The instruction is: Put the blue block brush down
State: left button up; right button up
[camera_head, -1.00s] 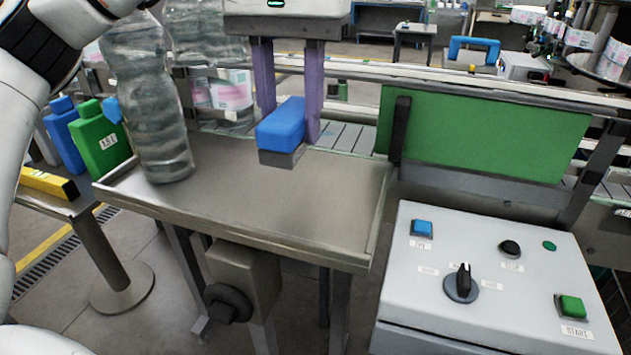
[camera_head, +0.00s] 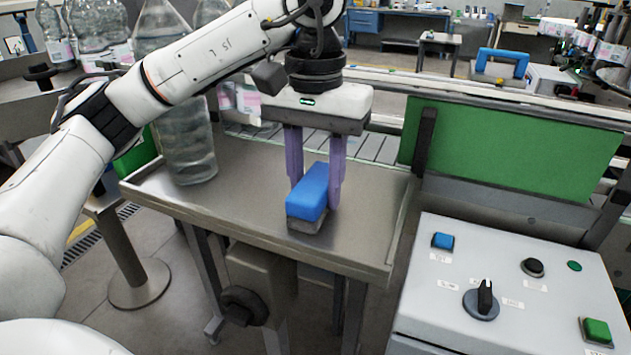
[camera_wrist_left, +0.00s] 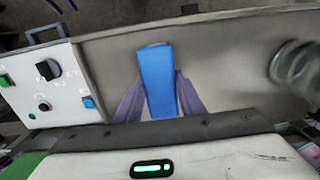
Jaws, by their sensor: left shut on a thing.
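The blue block brush (camera_head: 309,192) has a blue top and a dark grey underside. It is low at the steel table (camera_head: 240,205), at or just above its surface; I cannot tell whether it touches. My left gripper (camera_head: 315,190) points down with its purple fingers on either side of the brush, shut on it. In the left wrist view the brush (camera_wrist_left: 158,80) lies between the fingers (camera_wrist_left: 158,98) over the bare table.
A clear bottle (camera_head: 190,145) stands on the table's left part. A control panel (camera_head: 500,270) with buttons and a knob is at the right. A green board (camera_head: 510,140) stands behind it. The table around the brush is bare.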

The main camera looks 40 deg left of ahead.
aim_at(315, 181)
pick_arm(q)
jog(key=shift+f, duration=0.2)
jog(key=o, duration=1.3)
jog(key=shift+c, duration=0.2)
jog(key=shift+r, duration=0.1)
notch_tip(315, 181, up, 12)
jog(key=shift+r, duration=0.1)
